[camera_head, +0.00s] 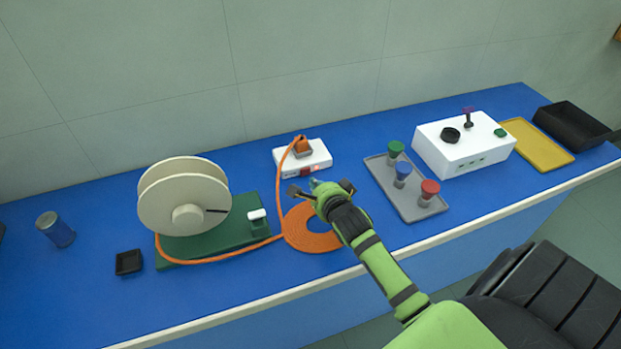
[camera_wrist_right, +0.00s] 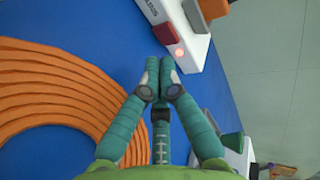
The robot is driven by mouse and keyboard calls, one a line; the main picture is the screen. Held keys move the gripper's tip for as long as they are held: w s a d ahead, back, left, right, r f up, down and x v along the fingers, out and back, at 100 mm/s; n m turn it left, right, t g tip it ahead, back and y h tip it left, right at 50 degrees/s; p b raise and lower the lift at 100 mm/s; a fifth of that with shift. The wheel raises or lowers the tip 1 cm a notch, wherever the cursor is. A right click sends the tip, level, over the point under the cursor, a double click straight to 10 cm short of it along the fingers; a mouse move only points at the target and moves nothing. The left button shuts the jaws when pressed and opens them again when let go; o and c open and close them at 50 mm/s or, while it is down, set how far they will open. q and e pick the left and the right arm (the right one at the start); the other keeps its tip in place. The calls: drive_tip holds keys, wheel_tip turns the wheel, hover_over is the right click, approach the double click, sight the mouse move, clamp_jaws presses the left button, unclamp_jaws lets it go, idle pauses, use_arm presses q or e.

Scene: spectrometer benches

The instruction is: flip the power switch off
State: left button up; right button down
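A white power box (camera_head: 289,160) stands on the blue bench near the wall. It shows at the top right in the wrist view (camera_wrist_right: 201,40). A red switch (camera_wrist_right: 165,33) sits on its side face, with a glowing red light (camera_wrist_right: 180,53) beside it. My right gripper (camera_head: 312,184) is just in front of the box in the head view. In the wrist view its two fingertips (camera_wrist_right: 160,68) are together, with nothing visible between them. They point toward the box's lit side, apart from the switch in the picture. My left gripper is not in view.
An orange cable coil (camera_head: 309,240) lies beneath my right gripper, and its cable runs to the box. A cream spool (camera_head: 170,195) on a green base stands left. A grey tray (camera_head: 416,212) with colored-cap bottles and a white instrument (camera_head: 450,155) stand right.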

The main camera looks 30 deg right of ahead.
sight(306, 173)
drive_tip(key=x, duration=0.3)
drive_tip(key=shift+w+d+f, duration=0.1)
drive_tip(key=shift+w, duration=0.1)
drive_tip(key=shift+w+f, duration=0.15)
drive_tip(key=shift+w, duration=0.15)
drive_tip(key=shift+d+r+p, duration=0.1)
drive_tip(key=shift+r+p, duration=0.1)
drive_tip(key=shift+p, duration=0.2)
drive_tip(key=r+g+p, duration=0.1)
drive_tip(key=p, duration=0.1)
drive_tip(key=shift+w+p, duration=0.35)
drive_tip(key=shift+p, duration=0.05)
drive_tip(key=shift+f+b, duration=0.4)
drive_tip(key=shift+f, duration=0.15)
drive_tip(key=shift+r, duration=0.15)
